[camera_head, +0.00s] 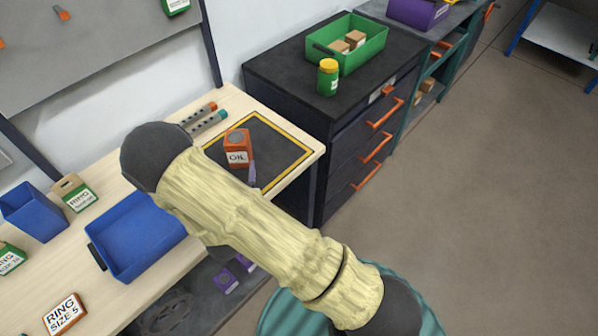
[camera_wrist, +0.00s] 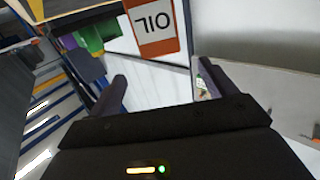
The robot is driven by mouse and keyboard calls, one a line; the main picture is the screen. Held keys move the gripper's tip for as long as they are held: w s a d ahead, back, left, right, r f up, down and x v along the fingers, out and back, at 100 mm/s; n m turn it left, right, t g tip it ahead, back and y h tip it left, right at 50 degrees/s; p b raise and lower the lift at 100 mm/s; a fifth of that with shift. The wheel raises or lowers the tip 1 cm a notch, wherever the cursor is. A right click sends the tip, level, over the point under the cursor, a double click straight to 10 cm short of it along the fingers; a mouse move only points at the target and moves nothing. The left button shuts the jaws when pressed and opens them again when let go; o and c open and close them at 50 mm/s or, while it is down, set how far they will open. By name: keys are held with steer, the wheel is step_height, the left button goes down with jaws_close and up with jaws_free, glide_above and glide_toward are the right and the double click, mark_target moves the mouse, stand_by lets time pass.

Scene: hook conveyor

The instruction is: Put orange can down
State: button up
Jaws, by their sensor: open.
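The orange can (camera_head: 238,147), with a white label, appears to stand upright on the dark mat with a yellow border (camera_head: 281,147) on the wooden bench. In the wrist view the can (camera_wrist: 152,28) shows upside down at the top, its label reading OIL, beyond the fingertips. My gripper (camera_wrist: 159,75) is open, with nothing between its two fingers. In the head view my arm hides most of the gripper; a purple finger shows close in front of the can. Whether it touches the can is unclear in the head view; in the wrist view they look apart.
A blue bin (camera_head: 133,232) and several RING boxes (camera_head: 65,314) are at the left of the bench. A black drawer cabinet (camera_head: 283,75) at the right holds a green crate (camera_head: 368,58) and a green jar (camera_head: 328,80).

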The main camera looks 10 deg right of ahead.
mark_target(246, 148)
steer(key=w+d+g, duration=0.1)
steer(key=d+g, duration=0.1)
steer(key=w+d+r+m+g+y, duration=0.1)
steer(key=w, duration=0.1)
steer(key=shift+d+g, duration=0.4)
steer(key=s+d+r+n+g+y, duration=0.1)
steer(key=s+d+r+g, duration=0.4)
steer(key=s+d, duration=0.3)
steer(key=s+d+r+n+g+y, duration=0.1)
steer(key=s+d+r+n+g, duration=0.1)
steer(key=s+d+r+g, duration=0.2)
steer(key=s+d+g, duration=0.2)
steer(key=s+d, duration=0.2)
steer(key=s, duration=0.2)
steer(key=shift+s+d+r, duration=0.2)
steer(key=shift+r, duration=0.15)
steer(key=shift+c, duration=0.3)
